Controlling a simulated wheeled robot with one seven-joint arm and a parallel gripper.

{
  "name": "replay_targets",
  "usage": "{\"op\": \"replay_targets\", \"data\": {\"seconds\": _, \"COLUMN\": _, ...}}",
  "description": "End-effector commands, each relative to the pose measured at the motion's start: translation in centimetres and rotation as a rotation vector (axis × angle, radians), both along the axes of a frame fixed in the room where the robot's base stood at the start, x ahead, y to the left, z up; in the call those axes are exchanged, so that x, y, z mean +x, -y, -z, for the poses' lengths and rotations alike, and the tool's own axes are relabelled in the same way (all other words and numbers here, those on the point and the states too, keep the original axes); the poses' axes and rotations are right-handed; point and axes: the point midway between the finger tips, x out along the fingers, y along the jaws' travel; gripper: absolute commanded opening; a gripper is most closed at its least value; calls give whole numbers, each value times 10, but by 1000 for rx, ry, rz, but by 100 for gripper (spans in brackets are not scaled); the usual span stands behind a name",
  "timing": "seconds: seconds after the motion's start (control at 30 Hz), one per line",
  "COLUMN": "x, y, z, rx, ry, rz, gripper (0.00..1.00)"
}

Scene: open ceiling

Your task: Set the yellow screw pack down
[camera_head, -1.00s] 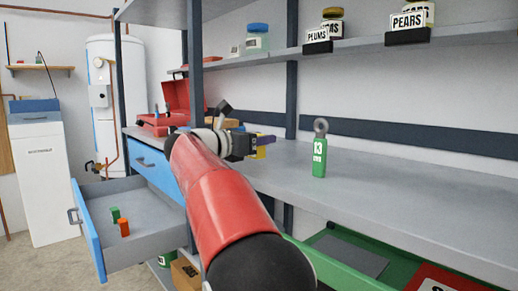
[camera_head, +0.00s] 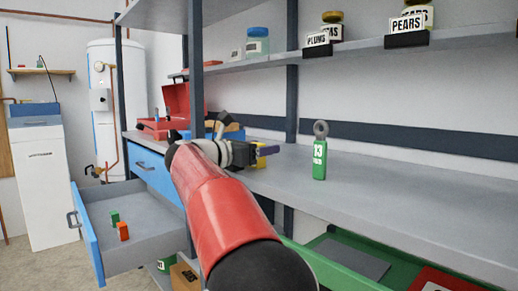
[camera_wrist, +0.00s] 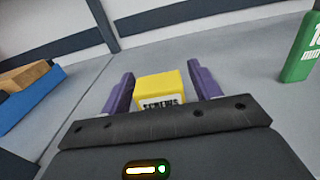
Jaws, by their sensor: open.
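The yellow screw pack (camera_wrist: 158,88) stands between the two purple fingers of my gripper (camera_wrist: 162,84) in the wrist view. Its lower part carries a black-and-white label, partly hidden by the gripper body. The fingers are open, with a narrow gap visible on the right side of the pack. In the head view the yellow pack (camera_head: 261,161) is mostly hidden behind my gripper (camera_head: 268,150), low at the grey worktop (camera_head: 370,190). It appears to rest on the worktop, though its base is hidden.
A green tag-like block marked 13 (camera_head: 319,160) stands right of my gripper. A blue bin with brown contents (camera_wrist: 28,90) is at left. An open drawer (camera_head: 150,222) holds a green and an orange block. A red case (camera_head: 182,108) sits behind. The worktop's right is clear.

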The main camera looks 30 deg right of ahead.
Motion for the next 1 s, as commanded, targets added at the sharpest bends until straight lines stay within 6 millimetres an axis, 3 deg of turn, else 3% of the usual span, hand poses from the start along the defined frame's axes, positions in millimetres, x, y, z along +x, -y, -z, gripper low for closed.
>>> {"op": "replay_targets", "data": {"seconds": 0.17, "x": -1, "y": -12, "z": -3, "rx": 0, "ry": 1, "rz": -3, "gripper": 62}}
{"op": "replay_targets", "data": {"seconds": 0.6, "x": -14, "y": -100, "z": -3, "rx": 0, "ry": 0, "rz": -3, "gripper": 62}}
{"op": "replay_targets", "data": {"seconds": 0.8, "x": -17, "y": -117, "z": -3, "rx": 0, "ry": 0, "rz": -1, "gripper": 62}}
{"op": "replay_targets", "data": {"seconds": 1.0, "x": -17, "y": -119, "z": -4, "rx": 0, "ry": 0, "rz": 0, "gripper": 62}}
